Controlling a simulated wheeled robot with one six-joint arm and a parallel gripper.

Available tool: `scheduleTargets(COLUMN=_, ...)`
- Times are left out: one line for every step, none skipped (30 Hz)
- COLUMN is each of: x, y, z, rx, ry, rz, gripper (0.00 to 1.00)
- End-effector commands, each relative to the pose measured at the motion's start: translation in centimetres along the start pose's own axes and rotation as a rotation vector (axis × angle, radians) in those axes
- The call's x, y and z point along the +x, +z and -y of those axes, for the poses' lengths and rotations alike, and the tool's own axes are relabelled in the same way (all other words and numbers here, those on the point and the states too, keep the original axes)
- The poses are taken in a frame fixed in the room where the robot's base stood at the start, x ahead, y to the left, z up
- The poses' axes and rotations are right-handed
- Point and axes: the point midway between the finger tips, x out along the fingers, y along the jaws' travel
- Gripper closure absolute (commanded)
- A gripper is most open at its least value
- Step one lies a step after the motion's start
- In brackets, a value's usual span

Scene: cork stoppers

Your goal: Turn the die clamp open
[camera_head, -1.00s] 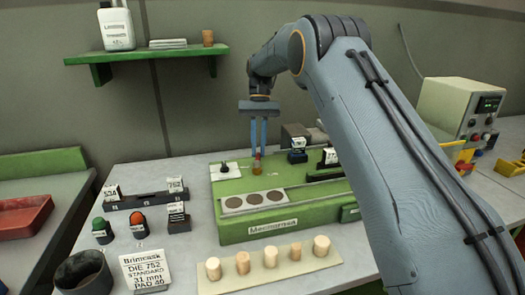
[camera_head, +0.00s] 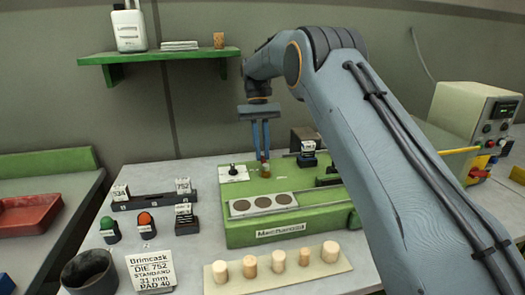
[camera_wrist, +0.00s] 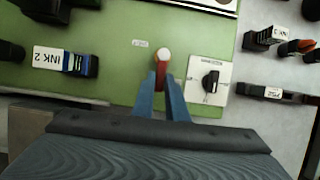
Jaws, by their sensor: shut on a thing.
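In the wrist view, my gripper (camera_wrist: 162,86) is shut on a small red lever with a pale round tip, which I take to be the die clamp (camera_wrist: 162,70). The lever stands on the green machine deck (camera_wrist: 110,75), beside a small white label too blurred to read. In the head view, my gripper (camera_head: 264,156) points down with its blue fingers at the clamp (camera_head: 265,170), on the back part of the green printing machine (camera_head: 240,233). The fingers partly hide the clamp, and I cannot tell how far it is turned.
A black knob on a white plate (camera_head: 233,173) sits just left of the clamp. Ink blocks (camera_head: 306,156) stand to its right. A plate with dark discs (camera_head: 263,204) is in front, then a strip of several corks (camera_head: 278,262).

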Motion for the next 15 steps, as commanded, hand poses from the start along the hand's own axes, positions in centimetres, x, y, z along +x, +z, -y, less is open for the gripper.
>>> scheduleTargets(x=-0.14, y=-0.02, z=0.05, rx=-0.002, ry=0.0, rz=-0.003, gripper=1.0)
scheduleTargets(x=-0.14, y=-0.02, z=0.05, rx=-0.002, ry=0.0, rz=-0.003, gripper=1.0)
scheduleTargets(x=-0.14, y=-0.02, z=0.06, rx=-0.002, ry=0.0, rz=-0.003, gripper=1.0)
scheduleTargets(x=-0.14, y=-0.02, z=0.06, rx=-0.002, ry=0.0, rz=-0.003, gripper=1.0)
scheduleTargets(x=-0.14, y=-0.02, z=0.06, rx=-0.001, ry=-0.001, rz=-0.003, gripper=0.84)
scheduleTargets(x=-0.14, y=-0.02, z=0.06, rx=-0.001, ry=-0.001, rz=-0.003, gripper=0.77)
scheduleTargets(x=-0.13, y=-0.02, z=0.05, rx=-0.001, ry=-0.001, rz=-0.003, gripper=0.72)
scheduleTargets(x=-0.11, y=-0.01, z=0.05, rx=-0.001, ry=-0.001, rz=-0.003, gripper=0.69)
scheduleTargets(x=-0.1, y=-0.01, z=0.05, rx=-0.001, ry=-0.001, rz=-0.002, gripper=0.69)
scheduleTargets(x=-0.09, y=-0.01, z=0.04, rx=-0.001, ry=0.0, rz=-0.002, gripper=0.69)
scheduleTargets(x=-0.08, y=-0.01, z=0.04, rx=-0.001, ry=0.0, rz=-0.002, gripper=0.69)
scheduleTargets(x=-0.07, y=-0.01, z=0.04, rx=0.0, ry=0.0, rz=-0.002, gripper=0.69)
scheduleTargets(x=-0.06, y=0.0, z=0.03, rx=0.0, ry=-0.001, rz=-0.002, gripper=0.69)
scheduleTargets(x=-0.06, y=0.0, z=0.03, rx=0.0, ry=-0.001, rz=-0.001, gripper=0.69)
scheduleTargets(x=-0.05, y=0.0, z=0.03, rx=0.0, ry=-0.001, rz=-0.001, gripper=0.69)
